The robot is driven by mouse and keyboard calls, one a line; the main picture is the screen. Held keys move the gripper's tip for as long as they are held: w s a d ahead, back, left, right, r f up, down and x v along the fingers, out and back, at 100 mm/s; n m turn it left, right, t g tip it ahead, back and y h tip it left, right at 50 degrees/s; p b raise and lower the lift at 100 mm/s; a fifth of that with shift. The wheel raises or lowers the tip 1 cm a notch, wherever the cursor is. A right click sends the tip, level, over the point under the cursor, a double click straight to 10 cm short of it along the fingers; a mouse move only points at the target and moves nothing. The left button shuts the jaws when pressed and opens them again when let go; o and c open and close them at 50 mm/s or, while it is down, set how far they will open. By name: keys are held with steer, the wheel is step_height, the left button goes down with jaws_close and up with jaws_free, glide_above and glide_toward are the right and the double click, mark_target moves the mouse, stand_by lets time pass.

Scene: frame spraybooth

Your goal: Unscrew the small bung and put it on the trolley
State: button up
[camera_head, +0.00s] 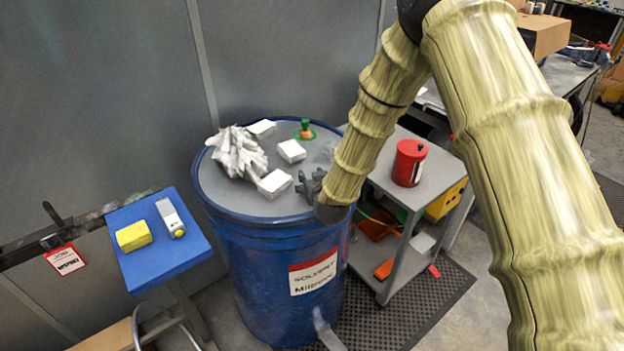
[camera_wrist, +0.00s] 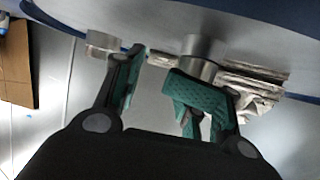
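A blue drum (camera_head: 275,265) with a grey lid stands mid-scene, labelled for solvent. My gripper (camera_head: 310,186) is low over the lid's right front, its fingers apart. In the wrist view my gripper (camera_wrist: 160,95) is open, with green finger pads and nothing between them. A short metal cylinder (camera_wrist: 203,48), perhaps the small bung, stands on the lid just beyond the right finger, which partly hides its end. A second metal cylinder (camera_wrist: 102,43) lies beyond the left finger. A green fitting (camera_head: 305,131) stands at the lid's back. The grey trolley (camera_head: 382,181) is right of the drum.
White gloves (camera_head: 238,152) and white boxes (camera_head: 291,151) lie on the lid. A red can (camera_head: 409,162) stands on the trolley top, with bare room around it. A blue stand (camera_head: 150,268) at left carries a yellow block (camera_head: 133,236) and a grey device (camera_head: 170,216).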

steer(key=shift+s+m+h+p, duration=0.25)
steer(key=shift+m+h, duration=0.65)
steer(key=shift+h, duration=0.2)
steer(key=shift+s+m+h+p, duration=0.2)
steer(key=shift+m+h, duration=0.7)
steer(key=shift+h, duration=0.2)
steer(key=shift+s+m+h, duration=0.1)
steer(key=shift+m+h, duration=0.2)
